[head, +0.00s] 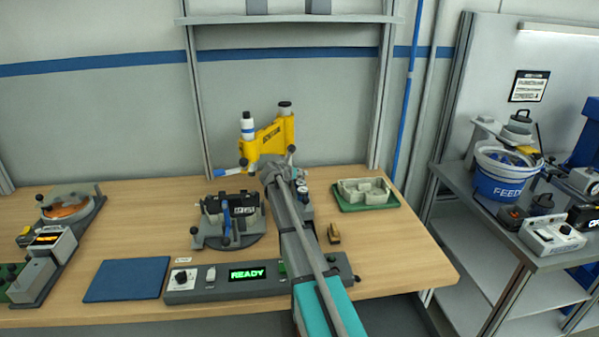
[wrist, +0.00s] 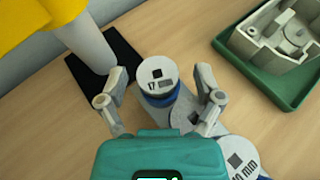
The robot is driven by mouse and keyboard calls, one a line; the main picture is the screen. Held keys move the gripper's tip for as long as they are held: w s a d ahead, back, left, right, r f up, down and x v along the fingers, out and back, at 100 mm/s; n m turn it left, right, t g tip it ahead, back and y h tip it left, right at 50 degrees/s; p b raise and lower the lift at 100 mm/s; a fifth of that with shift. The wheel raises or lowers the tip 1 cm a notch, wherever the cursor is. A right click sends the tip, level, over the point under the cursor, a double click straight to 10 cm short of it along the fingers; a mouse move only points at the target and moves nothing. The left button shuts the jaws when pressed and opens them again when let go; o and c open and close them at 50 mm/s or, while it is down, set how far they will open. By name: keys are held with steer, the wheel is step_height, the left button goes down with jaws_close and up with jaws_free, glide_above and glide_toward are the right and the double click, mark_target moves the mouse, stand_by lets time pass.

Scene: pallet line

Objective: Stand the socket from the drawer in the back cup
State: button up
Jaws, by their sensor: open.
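In the wrist view, a pale grey cylinder (wrist: 156,72) with a blue band and "17" on its top stands upright between the fingers of my gripper (wrist: 161,80). The fingers are open, with a visible gap on each side of it. Close behind it toward my wrist is a second round grey top (wrist: 188,118), partly hidden. A third round top (wrist: 242,160), marked "10 mm", is at the lower right. Any cups under these are hidden. In the head view my gripper (head: 274,172) is beside the yellow stand, and my arm hides much there. I cannot make out the drawer clearly.
A yellow stand (head: 268,140) rises close to my gripper at the back. A green tray (head: 366,207) with a grey casting lies to the right. A black clamp fixture (head: 230,215), a control box reading READY (head: 210,285) and a blue mat (head: 127,279) are left.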

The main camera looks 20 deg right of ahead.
steer(key=s+a+r, duration=0.1)
steer(key=s+a, duration=0.7)
steer(key=a, duration=0.3)
steer(key=shift+s+a+p, duration=0.35)
steer(key=shift+p, duration=0.05)
steer(key=shift+s, duration=0.1)
stand_by(0.3)
